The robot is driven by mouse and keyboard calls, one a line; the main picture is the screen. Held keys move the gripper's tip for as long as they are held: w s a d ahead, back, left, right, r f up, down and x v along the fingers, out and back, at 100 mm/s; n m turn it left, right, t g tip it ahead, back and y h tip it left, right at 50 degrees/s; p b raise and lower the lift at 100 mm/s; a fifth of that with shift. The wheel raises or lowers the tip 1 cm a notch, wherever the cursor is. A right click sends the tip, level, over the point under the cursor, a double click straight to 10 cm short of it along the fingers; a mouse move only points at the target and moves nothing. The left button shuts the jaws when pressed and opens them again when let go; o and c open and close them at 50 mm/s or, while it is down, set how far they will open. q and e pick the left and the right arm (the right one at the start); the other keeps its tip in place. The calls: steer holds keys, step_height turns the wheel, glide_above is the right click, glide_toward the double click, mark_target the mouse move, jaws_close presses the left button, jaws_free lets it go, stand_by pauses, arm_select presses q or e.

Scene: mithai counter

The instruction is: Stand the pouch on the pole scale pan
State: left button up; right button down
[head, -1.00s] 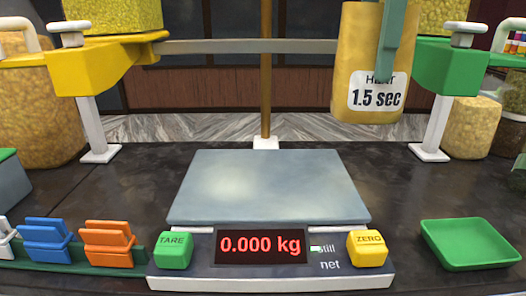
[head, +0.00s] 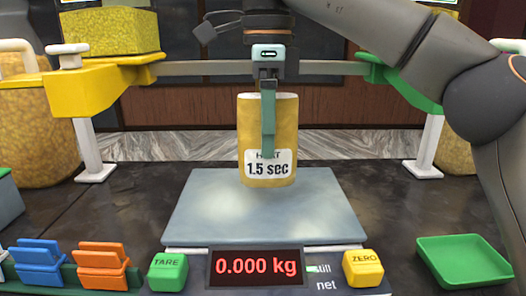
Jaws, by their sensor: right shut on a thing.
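The pouch (head: 285,125) is golden yellow with a white label reading "1.5 sec". It hangs upright over the far middle part of the grey pole scale pan (head: 220,215). Its bottom edge looks close to the pan; I cannot tell whether it touches. The scale display (head: 257,266) reads 0.000 kg. My right gripper (head: 268,120) comes down from above and is shut on the pouch, with a teal finger across its front. My left gripper is not in view.
A green tray (head: 463,258) lies at the right of the scale. Blue clips (head: 38,262) and orange clips (head: 103,264) stand at the left. A yellow bracket (head: 100,85) and a green bracket flank a grey bar behind the pouch. The front pan area is bare.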

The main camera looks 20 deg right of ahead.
steer(key=shift+w+a+f, duration=0.1)
steer(key=shift+a+f, duration=0.05)
steer(key=shift+f, duration=1.7)
steer(key=shift+a+f, duration=0.1)
steer(key=shift+c, duration=0.2)
jaws_free()
steer(key=shift+r, duration=3.85)
